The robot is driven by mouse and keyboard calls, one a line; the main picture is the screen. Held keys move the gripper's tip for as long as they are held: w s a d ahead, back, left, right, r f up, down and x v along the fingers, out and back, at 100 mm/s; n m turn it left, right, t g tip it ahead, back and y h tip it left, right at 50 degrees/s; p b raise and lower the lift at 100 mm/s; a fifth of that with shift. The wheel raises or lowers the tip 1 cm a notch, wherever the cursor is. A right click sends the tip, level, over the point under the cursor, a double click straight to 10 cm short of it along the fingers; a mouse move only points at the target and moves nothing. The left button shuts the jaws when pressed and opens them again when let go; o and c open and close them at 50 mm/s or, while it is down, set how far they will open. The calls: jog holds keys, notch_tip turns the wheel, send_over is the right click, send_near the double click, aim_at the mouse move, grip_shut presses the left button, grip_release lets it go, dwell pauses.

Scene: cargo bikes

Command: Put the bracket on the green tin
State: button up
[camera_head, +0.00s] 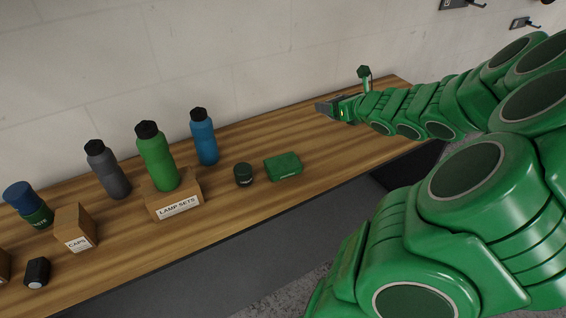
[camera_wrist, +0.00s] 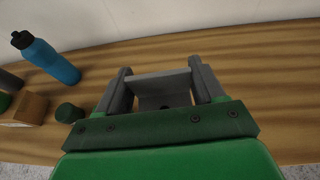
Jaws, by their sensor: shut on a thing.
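My gripper (camera_head: 328,109) is above the right part of the wooden bench, shut on a grey bracket. In the wrist view the bracket (camera_wrist: 160,83) is a pale grey plate between the two grey fingers, with a dark hole in its lower part. The green tin (camera_head: 283,167) is a low rectangular box lying on the bench, below and left of my gripper and apart from it. I cannot make out the tin in the wrist view, where my gripper body covers much of the bench.
A small dark green pot (camera_head: 243,174) stands just left of the tin. Farther left are blue (camera_head: 204,138), green (camera_head: 157,157) and grey (camera_head: 106,170) bottles and a LAMP SETS box (camera_head: 176,205). A bottle (camera_head: 365,76) stands behind my arm. Bench right of the tin is clear.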

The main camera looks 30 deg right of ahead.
jog(key=s+a+n+g+y, duration=0.2)
jog(key=s+a+n+y, duration=0.25)
jog(key=a, duration=0.55)
jog(key=s+a+n+g+y, duration=0.2)
jog(key=s+a+n+y, duration=0.3)
jog(key=a, duration=0.6)
jog(key=m, duration=0.1)
send_over(277, 162)
jog(key=s, duration=0.1)
jog(key=shift+h, duration=0.35)
notch_tip(277, 162, down, 9)
jog(key=shift+a+f, duration=0.15)
jog(key=shift+w+d+f, duration=0.2)
jog(key=shift+w+f, duration=0.35)
jog(key=shift+f, duration=1.6)
jog(key=shift+f, duration=0.1)
jog(key=o, duration=1.2)
jog(key=shift+c, duration=0.2)
